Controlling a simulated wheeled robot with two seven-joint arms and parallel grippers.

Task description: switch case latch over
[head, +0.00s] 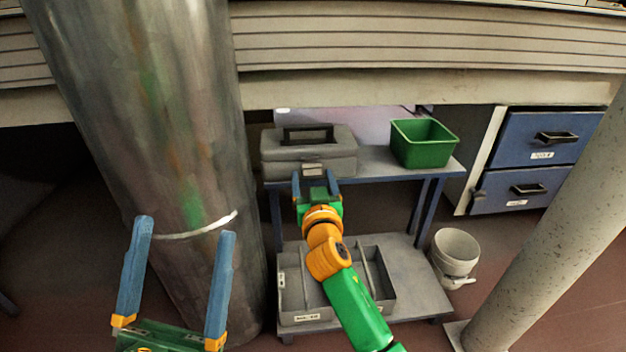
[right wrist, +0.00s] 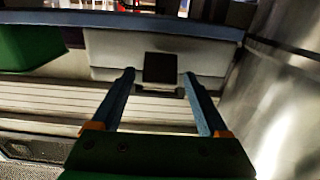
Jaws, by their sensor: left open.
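The grey case (head: 309,156) sits closed on the left part of the bench top, its dark handle (head: 308,134) on the lid. A small latch plate (head: 313,170) shows pale on its front face; in the right wrist view the latch (right wrist: 160,67) looks like a dark square. My right gripper (head: 315,176) is open in front of the case front, and the latch shows between and beyond its fingertips (right wrist: 158,75). Whether they touch the case is unclear. My left gripper (head: 186,228) is open and empty at the lower left, away from the case.
A green bin (head: 424,144) stands on the bench (head: 378,162) to the right of the case. A grey divided tray (head: 306,317) lies on the lower shelf. A large metal column (head: 160,110) stands left; a white bucket (head: 456,252) and a pale post (head: 545,220) stand right.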

